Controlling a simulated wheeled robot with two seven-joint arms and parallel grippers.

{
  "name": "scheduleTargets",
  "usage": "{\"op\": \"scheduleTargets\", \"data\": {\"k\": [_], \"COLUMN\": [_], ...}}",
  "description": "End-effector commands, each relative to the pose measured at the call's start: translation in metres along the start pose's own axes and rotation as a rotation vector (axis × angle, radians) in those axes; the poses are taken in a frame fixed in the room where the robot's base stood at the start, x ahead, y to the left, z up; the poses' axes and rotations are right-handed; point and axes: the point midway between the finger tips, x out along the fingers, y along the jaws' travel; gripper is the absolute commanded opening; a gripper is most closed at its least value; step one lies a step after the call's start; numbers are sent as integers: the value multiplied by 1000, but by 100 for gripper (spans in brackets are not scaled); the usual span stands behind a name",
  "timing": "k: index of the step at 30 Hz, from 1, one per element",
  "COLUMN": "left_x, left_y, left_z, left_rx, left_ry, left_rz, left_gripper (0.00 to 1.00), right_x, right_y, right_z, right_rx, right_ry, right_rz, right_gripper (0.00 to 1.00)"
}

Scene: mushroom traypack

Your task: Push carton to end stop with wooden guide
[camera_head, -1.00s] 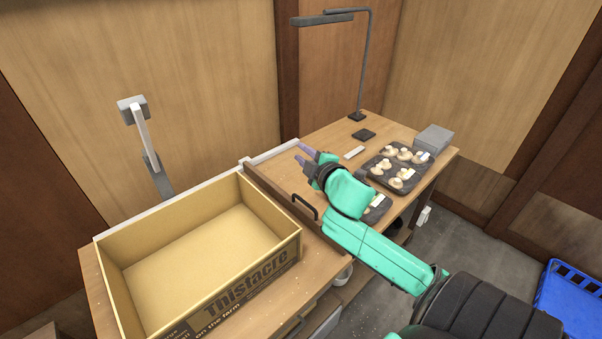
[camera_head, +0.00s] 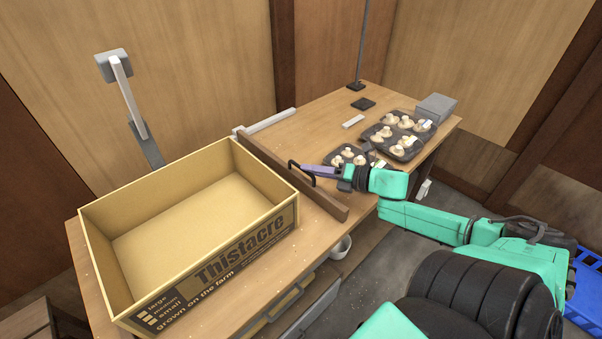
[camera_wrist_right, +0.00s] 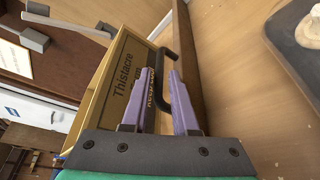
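The open, empty cardboard carton (camera_head: 245,254) stands upright on the left of the table, printed "Thistacre"; it also shows in the right wrist view (camera_wrist_right: 122,72). The long wooden guide (camera_head: 325,200) stands on edge along the carton's right side; whether they touch is unclear. My right gripper (camera_head: 312,172) is at this handle. In the right wrist view its purple fingers (camera_wrist_right: 162,72) are apart, with the handle (camera_wrist_right: 172,55) at the tips. I cannot make out a separate end stop. My left gripper is out of view.
A white rail (camera_head: 270,121) runs behind the carton. Dark trays of mushrooms (camera_head: 405,150) and a grey box (camera_head: 436,107) stand on the table's right. A grey-and-white jointed post (camera_head: 124,90) rises behind the carton.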

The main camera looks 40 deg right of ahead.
Motion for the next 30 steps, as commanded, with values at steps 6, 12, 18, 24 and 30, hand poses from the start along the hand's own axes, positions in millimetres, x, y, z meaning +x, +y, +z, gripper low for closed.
{"op": "scheduleTargets", "data": {"k": [6, 12, 18, 24, 30], "left_x": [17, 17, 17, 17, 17], "left_y": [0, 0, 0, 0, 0], "left_z": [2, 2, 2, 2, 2], "left_rx": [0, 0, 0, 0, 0], "left_ry": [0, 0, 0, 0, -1], "left_rz": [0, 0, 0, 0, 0], "left_gripper": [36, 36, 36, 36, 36], "right_x": [34, 39, 39, 39, 39], "right_y": [-1, 0, 0, 0, 0], "right_z": [0, 0, 0, 0, 0], "right_rx": [-2, 2, 2, 2, 2], "right_ry": [-1, -1, 0, 0, 0], "right_rz": [2, -2, -2, -1, -1], "right_gripper": [27, 27, 0, 0, 0]}}
